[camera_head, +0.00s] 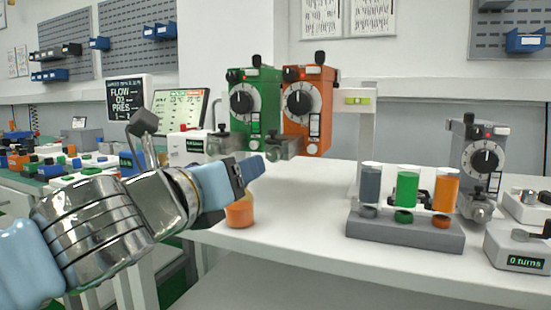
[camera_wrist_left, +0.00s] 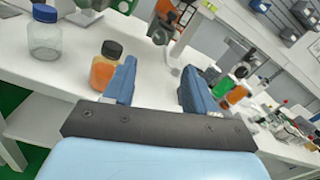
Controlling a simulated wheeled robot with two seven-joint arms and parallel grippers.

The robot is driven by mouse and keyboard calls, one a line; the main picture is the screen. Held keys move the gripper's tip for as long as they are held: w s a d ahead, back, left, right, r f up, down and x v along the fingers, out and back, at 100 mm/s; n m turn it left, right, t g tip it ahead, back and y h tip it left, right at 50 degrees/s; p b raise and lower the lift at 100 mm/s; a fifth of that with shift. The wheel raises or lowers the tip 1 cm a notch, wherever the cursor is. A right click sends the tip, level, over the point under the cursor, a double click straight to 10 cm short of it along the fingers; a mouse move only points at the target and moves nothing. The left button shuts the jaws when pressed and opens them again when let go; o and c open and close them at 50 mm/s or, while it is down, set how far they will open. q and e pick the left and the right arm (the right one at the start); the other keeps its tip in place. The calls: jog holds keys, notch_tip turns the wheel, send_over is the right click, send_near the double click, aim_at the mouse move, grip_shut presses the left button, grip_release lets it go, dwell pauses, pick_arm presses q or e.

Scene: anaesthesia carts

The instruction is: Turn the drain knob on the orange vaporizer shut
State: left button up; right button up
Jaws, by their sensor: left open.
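The orange vaporizer (camera_head: 318,132) hangs beside the green vaporizer (camera_head: 266,118) above the white table in the head view. It has a black dial on its front. A grey metal fitting (camera_head: 288,147) shows at its lower left; I cannot tell how its drain knob is turned. My left gripper (camera_head: 252,170) is in front of and below the two vaporizers, its fingers apart and empty. In the left wrist view the open fingers (camera_wrist_left: 160,72) point over the table, with part of an orange body (camera_wrist_left: 166,10) beyond them. My right gripper is not in view.
An orange bottle (camera_head: 240,213) stands on the table just below my left gripper. A grey rack (camera_head: 405,231) with grey, green and orange containers stands to the right, near a grey vaporizer (camera_head: 480,155). A counter box reads "0 turns" (camera_head: 524,261). Free table lies between.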

aim_at(272, 155)
pick_arm(q)
jog(key=x, duration=1.1)
jog(key=shift+w, duration=0.25)
grip_shut()
jog(key=shift+r+m+p, duration=0.25)
jog(key=shift+m+p, duration=0.65)
jog(key=shift+m, duration=0.2)
jog(key=shift+f+m+p, duration=0.15)
jog(key=shift+m+p, duration=0.2)
jog(key=shift+m, duration=0.55)
jog(key=shift+f, duration=0.1)
